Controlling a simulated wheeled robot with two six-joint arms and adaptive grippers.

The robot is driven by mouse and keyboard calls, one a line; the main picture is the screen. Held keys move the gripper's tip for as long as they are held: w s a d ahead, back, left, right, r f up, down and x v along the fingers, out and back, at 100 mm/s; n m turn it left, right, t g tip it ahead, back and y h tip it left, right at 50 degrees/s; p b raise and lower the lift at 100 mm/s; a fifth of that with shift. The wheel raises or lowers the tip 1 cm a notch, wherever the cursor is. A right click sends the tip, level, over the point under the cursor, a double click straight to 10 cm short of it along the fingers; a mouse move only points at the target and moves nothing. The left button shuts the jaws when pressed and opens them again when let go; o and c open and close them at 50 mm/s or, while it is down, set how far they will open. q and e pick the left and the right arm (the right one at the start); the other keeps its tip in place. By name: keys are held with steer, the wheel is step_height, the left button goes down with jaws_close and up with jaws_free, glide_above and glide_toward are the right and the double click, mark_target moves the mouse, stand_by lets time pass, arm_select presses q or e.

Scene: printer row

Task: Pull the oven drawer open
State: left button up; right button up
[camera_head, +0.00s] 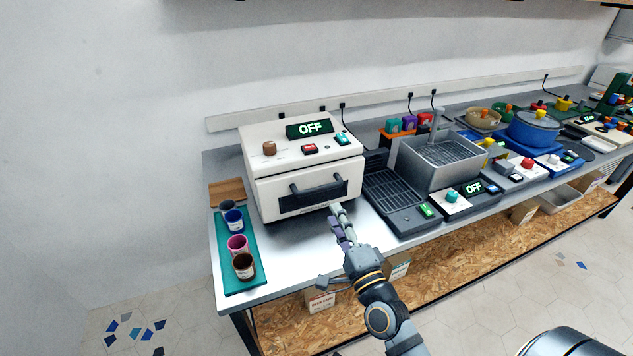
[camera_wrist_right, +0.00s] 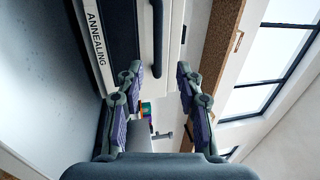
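The oven (camera_head: 300,165) is a white box with a sign reading OFF, standing on the left part of the bench. Its drawer front (camera_head: 265,200) has a dark panel and a black bar handle (camera_head: 318,189), and looks shut. In the right wrist view the drawer's label reads ANNEALING, and the handle (camera_wrist_right: 157,38) lies ahead, between the lines of the two fingers. My right gripper (camera_head: 341,212) is open and empty, just in front of the drawer's lower right; it also shows in the right wrist view (camera_wrist_right: 158,75). Contact with the handle cannot be told. My left gripper is out of view.
A teal mat (camera_head: 240,278) with several small cups lies left of the oven. A dark grilled tray (camera_head: 392,195) and a grey basin (camera_head: 440,160) stand to its right. Boxes (camera_head: 320,302) sit on the shelf below. Floor is open in front.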

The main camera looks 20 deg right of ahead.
mark_target(320, 189)
steer(key=w+p, duration=0.1)
steer(key=w, duration=0.2)
steer(key=w+r+p, duration=0.1)
steer(key=w, duration=0.2)
steer(key=w+p, duration=0.1)
steer(key=w, duration=0.2)
steer(key=shift+w+a+r, duration=0.1)
steer(key=shift+w+r, duration=0.2)
steer(key=shift+r, duration=0.05)
steer(key=shift+w+a+f, duration=0.1)
steer(key=shift+w, duration=0.2)
jaws_close()
